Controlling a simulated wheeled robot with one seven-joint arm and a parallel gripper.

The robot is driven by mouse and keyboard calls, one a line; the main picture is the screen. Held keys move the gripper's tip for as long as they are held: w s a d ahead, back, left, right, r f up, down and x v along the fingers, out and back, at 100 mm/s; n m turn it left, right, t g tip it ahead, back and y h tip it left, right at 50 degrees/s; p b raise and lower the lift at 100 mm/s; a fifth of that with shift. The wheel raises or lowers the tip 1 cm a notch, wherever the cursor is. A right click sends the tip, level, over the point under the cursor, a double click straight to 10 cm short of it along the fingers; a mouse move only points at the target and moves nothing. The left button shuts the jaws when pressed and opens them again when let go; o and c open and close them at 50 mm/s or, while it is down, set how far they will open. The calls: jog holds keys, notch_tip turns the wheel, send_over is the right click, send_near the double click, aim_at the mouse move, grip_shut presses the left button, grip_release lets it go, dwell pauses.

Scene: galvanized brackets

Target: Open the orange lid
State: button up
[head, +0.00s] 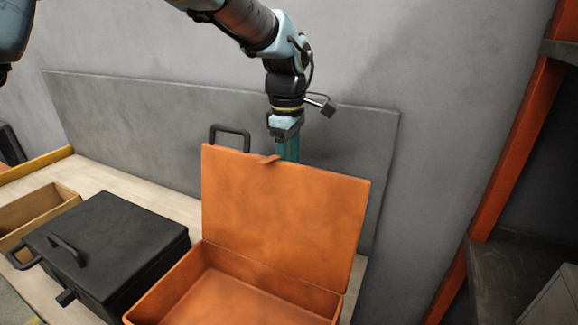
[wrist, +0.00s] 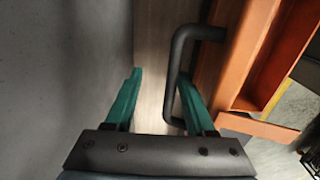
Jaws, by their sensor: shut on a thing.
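The orange lid (head: 285,205) stands upright at the back of the orange box (head: 215,292), whose inside is open to view in the head view. A dark loop handle (head: 230,132) sticks out behind the lid's upper left edge. The handle (wrist: 172,72) also shows in the wrist view, with the orange lid or box side to its right. My gripper (head: 288,152) is behind the lid's top edge, its fingertips partly hidden by it.
A black lidded box (head: 105,245) stands left of the orange box on the pale bench (head: 180,207). A wooden tray (head: 35,210) is at the far left. A grey panel and wall rise close behind my gripper. An orange post (head: 505,150) stands on the right.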

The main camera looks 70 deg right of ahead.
notch_tip(320, 180, up, 10)
jog(key=b, duration=0.2)
jog(key=shift+a+r, duration=0.25)
jog(key=shift+a, duration=0.05)
jog(key=shift+a, duration=0.15)
dwell(0.3)
